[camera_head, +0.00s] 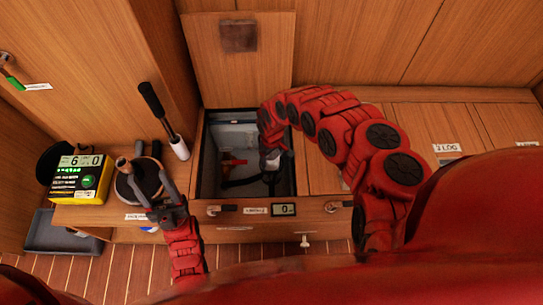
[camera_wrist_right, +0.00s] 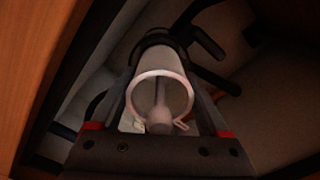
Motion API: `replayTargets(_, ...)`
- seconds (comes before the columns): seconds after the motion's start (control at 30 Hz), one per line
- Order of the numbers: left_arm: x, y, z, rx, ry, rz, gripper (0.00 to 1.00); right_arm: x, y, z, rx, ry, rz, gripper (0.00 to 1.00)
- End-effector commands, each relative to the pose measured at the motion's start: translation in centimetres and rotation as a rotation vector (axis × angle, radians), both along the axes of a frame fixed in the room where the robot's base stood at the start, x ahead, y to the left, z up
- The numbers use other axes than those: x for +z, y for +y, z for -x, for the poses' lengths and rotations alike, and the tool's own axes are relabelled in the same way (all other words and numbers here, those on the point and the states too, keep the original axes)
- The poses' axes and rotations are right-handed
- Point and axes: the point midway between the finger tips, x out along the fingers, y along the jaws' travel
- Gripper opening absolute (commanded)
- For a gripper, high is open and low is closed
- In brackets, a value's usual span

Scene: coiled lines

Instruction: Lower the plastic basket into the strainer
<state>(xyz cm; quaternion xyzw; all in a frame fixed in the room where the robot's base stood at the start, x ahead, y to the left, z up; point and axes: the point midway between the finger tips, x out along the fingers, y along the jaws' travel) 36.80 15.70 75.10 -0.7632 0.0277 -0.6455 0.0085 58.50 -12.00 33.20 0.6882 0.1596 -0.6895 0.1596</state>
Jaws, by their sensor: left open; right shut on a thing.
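My right gripper (camera_head: 270,158) reaches down into the open floor compartment. In the right wrist view its fingers (camera_wrist_right: 161,100) are shut on a pale, translucent cylinder with a white rim, the plastic basket (camera_wrist_right: 160,75). The rim faces the camera and a rounded pale stem shows inside it. A dark round collar with side arms, apparently the strainer (camera_wrist_right: 205,40), lies around or just behind the basket's far end; I cannot tell how deep the basket sits. In the head view the black fitting (camera_head: 262,182) is partly hidden by my gripper. My left gripper (camera_head: 166,208) is open, by the round container.
The compartment (camera_head: 200,172) has a red-handled valve (camera_head: 233,162) and a raised lid (camera_head: 238,65) behind. Wooden panels lie right.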

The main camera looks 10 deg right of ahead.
Motion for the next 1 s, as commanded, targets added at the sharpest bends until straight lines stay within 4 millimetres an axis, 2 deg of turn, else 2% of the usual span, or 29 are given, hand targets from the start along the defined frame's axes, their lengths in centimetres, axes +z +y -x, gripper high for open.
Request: replayTargets(1.0,-1.9,0.0,0.0,0.000,0.000,0.000,0.54,-2.6,0.0,-0.1,-0.001,-0.001,0.000,0.12)
